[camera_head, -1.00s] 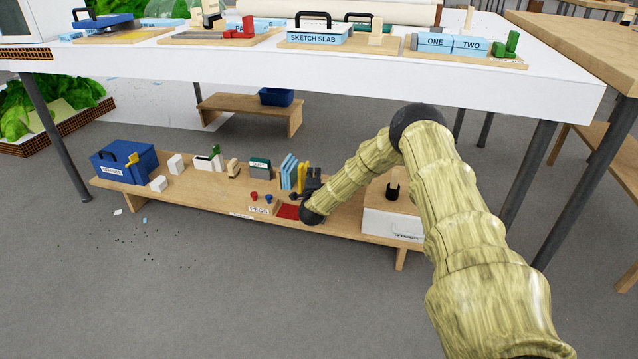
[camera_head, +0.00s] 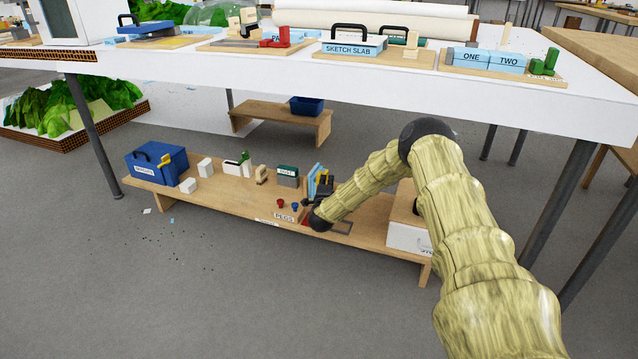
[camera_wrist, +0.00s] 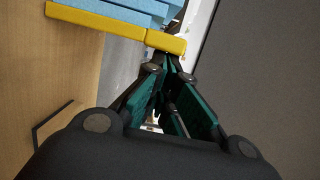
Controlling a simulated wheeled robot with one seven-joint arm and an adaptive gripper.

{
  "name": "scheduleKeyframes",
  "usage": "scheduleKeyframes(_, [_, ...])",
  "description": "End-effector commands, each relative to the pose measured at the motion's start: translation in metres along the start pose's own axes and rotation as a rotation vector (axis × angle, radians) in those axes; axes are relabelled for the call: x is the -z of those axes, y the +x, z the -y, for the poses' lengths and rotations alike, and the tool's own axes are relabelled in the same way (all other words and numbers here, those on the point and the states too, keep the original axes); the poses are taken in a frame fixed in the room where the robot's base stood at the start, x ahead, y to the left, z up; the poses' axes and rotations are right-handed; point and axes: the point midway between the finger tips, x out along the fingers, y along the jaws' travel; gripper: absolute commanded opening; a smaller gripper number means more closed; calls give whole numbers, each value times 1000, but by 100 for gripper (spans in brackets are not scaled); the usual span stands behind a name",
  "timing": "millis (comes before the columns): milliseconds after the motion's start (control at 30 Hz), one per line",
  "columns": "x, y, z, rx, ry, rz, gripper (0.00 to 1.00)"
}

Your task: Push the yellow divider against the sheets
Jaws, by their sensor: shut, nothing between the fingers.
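The light blue sheets (camera_head: 313,178) stand on the low wooden shelf; in the wrist view they show at the top (camera_wrist: 130,8). The yellow divider (camera_wrist: 100,22) is right beside them, on the side towards my gripper. In the head view the divider is mostly hidden behind my gripper (camera_head: 324,187). My gripper is shut and empty in the wrist view (camera_wrist: 170,62). Its fingertips are at the divider's yellow end, touching it or very nearly so. I cannot tell whether the divider is pressed flat on the sheets.
A white box (camera_head: 405,235) stands at the shelf's right end. The white table (camera_head: 350,75) overhangs the shelf from above.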

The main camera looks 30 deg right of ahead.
Motion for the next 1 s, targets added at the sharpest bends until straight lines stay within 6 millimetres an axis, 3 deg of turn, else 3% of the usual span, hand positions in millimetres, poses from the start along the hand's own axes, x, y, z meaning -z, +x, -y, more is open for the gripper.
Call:
scheduleKeyframes(100, [8,3,0,0,0,-12,0])
scheduleKeyframes(500, [8,2,1,0,1,-8,0])
scheduleKeyframes(767, [39,-1,1,-2,1,-11,0])
scheduleKeyframes(1000, [26,-45,4,-4,0,3,0])
